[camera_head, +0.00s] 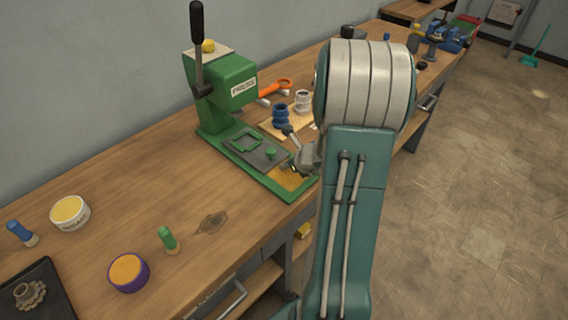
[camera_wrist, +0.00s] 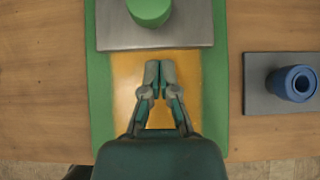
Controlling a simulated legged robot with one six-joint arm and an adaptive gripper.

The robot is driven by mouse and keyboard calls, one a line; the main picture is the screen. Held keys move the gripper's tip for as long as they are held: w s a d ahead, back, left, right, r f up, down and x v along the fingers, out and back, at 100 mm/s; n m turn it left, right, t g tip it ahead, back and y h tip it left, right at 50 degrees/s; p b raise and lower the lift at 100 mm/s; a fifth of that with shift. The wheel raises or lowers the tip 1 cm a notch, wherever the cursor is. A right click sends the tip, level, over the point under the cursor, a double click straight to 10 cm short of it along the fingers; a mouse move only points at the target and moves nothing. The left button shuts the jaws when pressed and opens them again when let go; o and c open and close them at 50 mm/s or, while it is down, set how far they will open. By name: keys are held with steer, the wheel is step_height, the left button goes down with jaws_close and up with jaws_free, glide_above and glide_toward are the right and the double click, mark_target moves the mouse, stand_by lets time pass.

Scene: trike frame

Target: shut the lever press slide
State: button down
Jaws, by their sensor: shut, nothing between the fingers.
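The green lever press (camera_head: 228,85) stands on the workbench with its black-handled lever (camera_head: 198,50) upright. Its grey slide plate (camera_head: 256,150) lies on the green base, with a green knob (camera_head: 270,153) near its front end. In the wrist view the slide (camera_wrist: 155,38) and its knob (camera_wrist: 150,10) are at the top. Bare yellow base (camera_wrist: 125,85) shows between the slide's front edge and the base's front end. My gripper (camera_wrist: 158,66) is shut and empty over this yellow area, just in front of the slide. My arm partly covers the gripper (camera_head: 296,166) in the head view.
A blue ring-shaped part (camera_head: 281,116) and a white part (camera_head: 302,101) stand right of the press, near orange-handled pliers (camera_head: 275,88). Tubs (camera_head: 70,212) and (camera_head: 128,272) and small stamps stand at the left.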

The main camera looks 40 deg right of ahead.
mark_target(274, 159)
steer(key=shift+w, duration=0.35)
steer(key=w, duration=0.4)
steer(key=shift+a, duration=0.2)
